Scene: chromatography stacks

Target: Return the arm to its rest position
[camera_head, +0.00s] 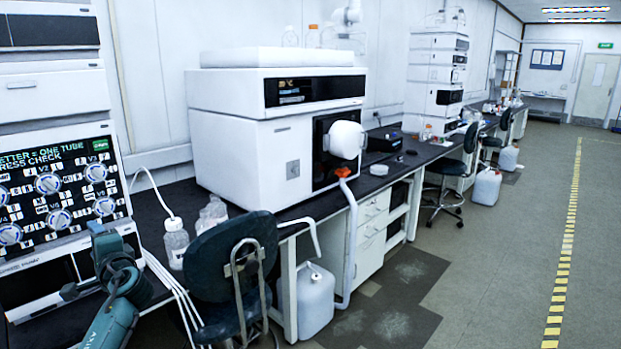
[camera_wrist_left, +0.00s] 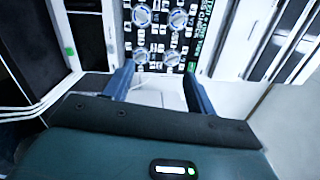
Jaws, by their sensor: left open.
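My left arm (camera_head: 113,312) comes in from the bottom left of the head view, dark green. Its gripper (camera_head: 80,261) is in front of the lower part of the chromatography stack at the left. In the left wrist view the two fingers of the gripper (camera_wrist_left: 157,76) stand apart with nothing between them. They point towards the knob panel (camera_wrist_left: 160,30) of the stack, and a gap to it appears to be left. The same panel, with several round blue-and-white knobs, shows in the head view (camera_head: 57,190). My right gripper is in neither view.
A chair (camera_head: 233,258) stands close to the right of my arm. White tubes hang by the stack, near a clear bottle (camera_head: 176,245) on the dark bench. A large white instrument (camera_head: 250,150) stands further along. The floor (camera_head: 490,250) at the right is clear.

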